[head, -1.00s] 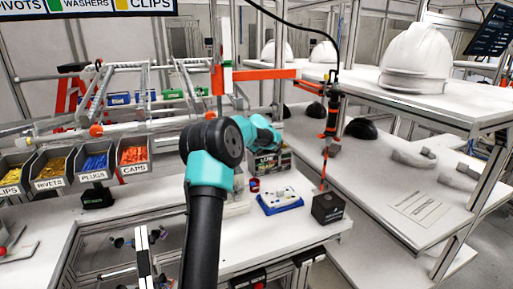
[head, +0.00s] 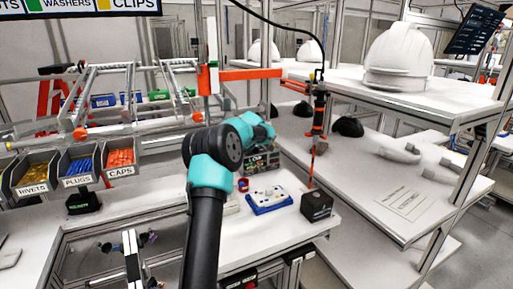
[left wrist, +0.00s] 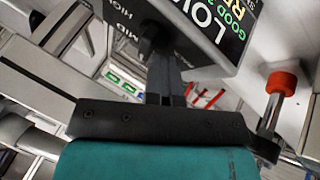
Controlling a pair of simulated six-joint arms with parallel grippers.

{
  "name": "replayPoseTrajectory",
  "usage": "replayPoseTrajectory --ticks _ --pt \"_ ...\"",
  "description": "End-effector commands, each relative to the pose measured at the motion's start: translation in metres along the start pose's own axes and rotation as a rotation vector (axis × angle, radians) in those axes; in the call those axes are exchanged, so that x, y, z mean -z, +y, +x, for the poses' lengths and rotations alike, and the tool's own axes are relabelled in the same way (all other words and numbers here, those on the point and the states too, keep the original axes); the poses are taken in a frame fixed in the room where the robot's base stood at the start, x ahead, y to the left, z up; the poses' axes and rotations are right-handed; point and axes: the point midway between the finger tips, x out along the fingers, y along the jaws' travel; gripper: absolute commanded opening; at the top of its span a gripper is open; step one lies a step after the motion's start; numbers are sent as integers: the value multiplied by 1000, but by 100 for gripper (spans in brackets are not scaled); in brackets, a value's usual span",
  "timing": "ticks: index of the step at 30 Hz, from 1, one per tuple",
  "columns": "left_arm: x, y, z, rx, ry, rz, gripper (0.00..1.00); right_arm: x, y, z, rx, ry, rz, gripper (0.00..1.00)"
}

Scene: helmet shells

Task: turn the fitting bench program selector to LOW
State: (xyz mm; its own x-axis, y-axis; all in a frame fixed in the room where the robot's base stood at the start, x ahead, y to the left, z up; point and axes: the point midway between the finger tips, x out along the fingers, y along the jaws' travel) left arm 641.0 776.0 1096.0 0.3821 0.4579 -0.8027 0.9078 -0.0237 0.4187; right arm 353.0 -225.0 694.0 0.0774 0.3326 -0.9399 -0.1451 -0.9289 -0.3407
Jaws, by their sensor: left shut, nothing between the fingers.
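The program selector box (head: 262,160) stands on the bench behind my left arm in the head view, partly hidden by it. In the left wrist view its dark panel (left wrist: 205,50) fills the top, with large LOW lettering, green text and small MID and HIGH marks. The black selector knob (left wrist: 156,36) is on that panel, at the tips of my left gripper (left wrist: 163,62). The fingers are shut with nothing between them, and overlap the knob in the picture; I cannot tell whether they touch it. The knob's pointing direction is unclear. My right gripper is not in view.
A blue-and-white tray (head: 268,203) and a black box (head: 316,206) sit right of my arm. A small red-and-blue item (head: 243,184) is near the selector box. An orange-and-black hanging tool (head: 320,110) is behind. Part bins (head: 120,160) stand at the left.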

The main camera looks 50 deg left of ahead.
Motion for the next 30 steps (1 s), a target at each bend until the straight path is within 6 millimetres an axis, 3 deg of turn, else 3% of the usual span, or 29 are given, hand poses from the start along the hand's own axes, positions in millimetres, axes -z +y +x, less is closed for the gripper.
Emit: replayPoseTrajectory --ticks 30 --pt "-19 7 -7 -17 -3 5 0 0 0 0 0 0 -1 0"
